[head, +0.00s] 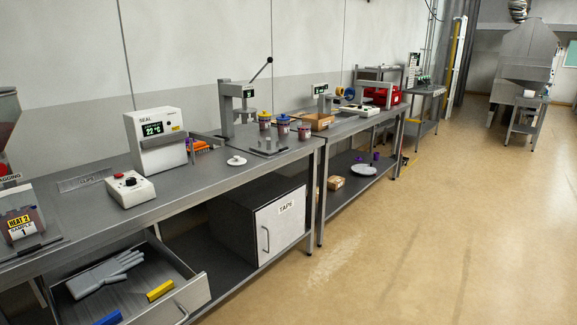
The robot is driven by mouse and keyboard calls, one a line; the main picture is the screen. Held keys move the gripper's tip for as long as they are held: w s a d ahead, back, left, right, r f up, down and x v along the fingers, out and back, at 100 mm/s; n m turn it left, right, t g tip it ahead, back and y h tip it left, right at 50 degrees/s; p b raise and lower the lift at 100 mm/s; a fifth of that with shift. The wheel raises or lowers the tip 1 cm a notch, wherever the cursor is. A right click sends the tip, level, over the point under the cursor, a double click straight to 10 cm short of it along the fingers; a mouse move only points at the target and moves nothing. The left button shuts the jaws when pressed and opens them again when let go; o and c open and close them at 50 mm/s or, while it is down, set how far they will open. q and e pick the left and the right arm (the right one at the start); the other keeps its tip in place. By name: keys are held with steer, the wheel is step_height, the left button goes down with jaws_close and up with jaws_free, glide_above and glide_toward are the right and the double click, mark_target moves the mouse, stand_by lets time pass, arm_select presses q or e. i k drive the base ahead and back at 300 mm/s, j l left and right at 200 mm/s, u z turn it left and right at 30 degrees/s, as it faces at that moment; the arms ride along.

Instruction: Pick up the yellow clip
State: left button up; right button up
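The yellow clip (160,291) lies in the open drawer (188,301) under the near workbench, close to the drawer's front wall. A blue clip-like piece (108,319) lies in the same drawer, cut off by the picture's bottom edge. A grey glove (105,273) lies toward the back of the drawer. Neither of my grippers shows in the head view.
The steel workbench (75,210) overhangs the drawer's rear. On it stand a white sealing unit (157,141), a white control box (130,190) and a lever press (236,105). A cabinet marked TAPE (280,228) stands below. The floor (400,270) at right is clear.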

mark_target(155, 293)
steer(key=u, duration=1.15)
